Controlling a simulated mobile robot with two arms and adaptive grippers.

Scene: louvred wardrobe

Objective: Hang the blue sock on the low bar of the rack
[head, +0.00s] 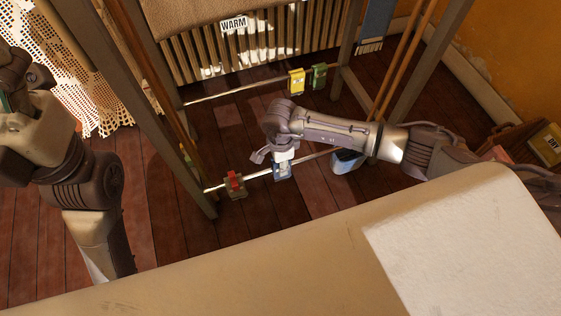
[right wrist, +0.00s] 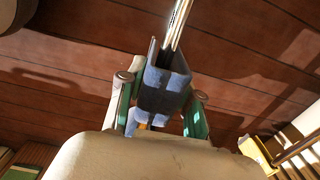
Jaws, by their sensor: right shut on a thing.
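The blue sock (head: 282,171) is at the front low bar (head: 262,174) of the rack in the head view. In the right wrist view the blue sock (right wrist: 165,92) is a folded piece with two flaps, and the silver bar (right wrist: 177,25) runs in between them. I cannot tell whether its weight rests on the bar. My right gripper (head: 284,157) is above the sock, and its green-padded fingers (right wrist: 162,108) are shut on it in the wrist view.
A red and olive item (head: 234,184) hangs left on the front bar. Yellow (head: 296,81) and green (head: 319,76) items hang on the back bar. Wooden posts (head: 140,100) flank the bars. A dark blue container (head: 347,160) is right of the sock. A pale surface (head: 250,270) fills the foreground.

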